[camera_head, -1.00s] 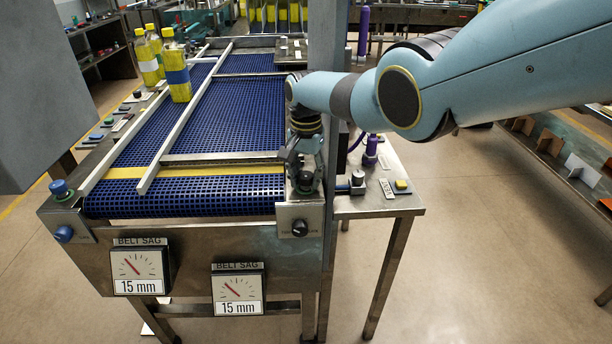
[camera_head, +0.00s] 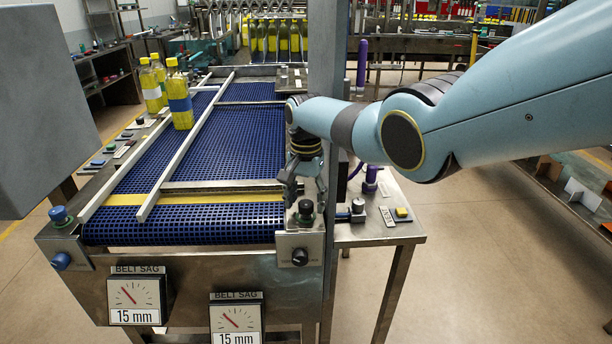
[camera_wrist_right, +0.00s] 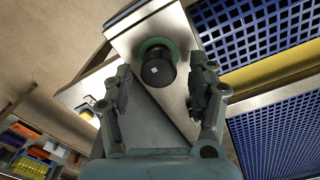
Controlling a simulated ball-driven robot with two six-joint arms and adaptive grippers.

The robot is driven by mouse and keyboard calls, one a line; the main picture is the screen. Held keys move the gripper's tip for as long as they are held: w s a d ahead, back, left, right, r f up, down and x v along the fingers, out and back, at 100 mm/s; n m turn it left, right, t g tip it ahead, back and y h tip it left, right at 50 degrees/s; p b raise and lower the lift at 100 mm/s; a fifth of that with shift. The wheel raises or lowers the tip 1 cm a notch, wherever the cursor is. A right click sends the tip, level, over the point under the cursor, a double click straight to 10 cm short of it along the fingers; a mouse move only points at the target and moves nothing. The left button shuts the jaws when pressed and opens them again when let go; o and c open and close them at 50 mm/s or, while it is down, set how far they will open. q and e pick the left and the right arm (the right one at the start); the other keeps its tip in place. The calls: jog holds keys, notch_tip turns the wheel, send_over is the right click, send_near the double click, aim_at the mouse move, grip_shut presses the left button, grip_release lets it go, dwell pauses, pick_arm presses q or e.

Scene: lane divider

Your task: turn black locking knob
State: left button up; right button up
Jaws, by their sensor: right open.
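The black locking knob (camera_head: 305,208) stands upright on the metal end block at the near right corner of the conveyor. In the right wrist view the knob (camera_wrist_right: 158,70) shows end-on, with a green ring round its base. My right gripper (camera_head: 305,192) points down just above it. In the right wrist view my right gripper (camera_wrist_right: 161,75) is open, with one finger on each side of the knob in the picture. I see no clear contact, and the exact height gap is hard to tell. My left gripper is out of view.
A second black knob (camera_head: 299,257) is on the block's front face. Blue knobs (camera_head: 60,215) sit at the left corner. Yellow bottles (camera_head: 180,100) stand on the blue belt (camera_head: 240,130), split by a metal divider rail (camera_head: 187,145). A side shelf (camera_head: 385,228) holds a yellow button (camera_head: 402,213).

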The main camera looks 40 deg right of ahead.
aim_at(306, 202)
notch_tip(306, 202, up, 11)
dwell(0.3)
jog(key=shift+f, duration=0.1)
dwell(0.5)
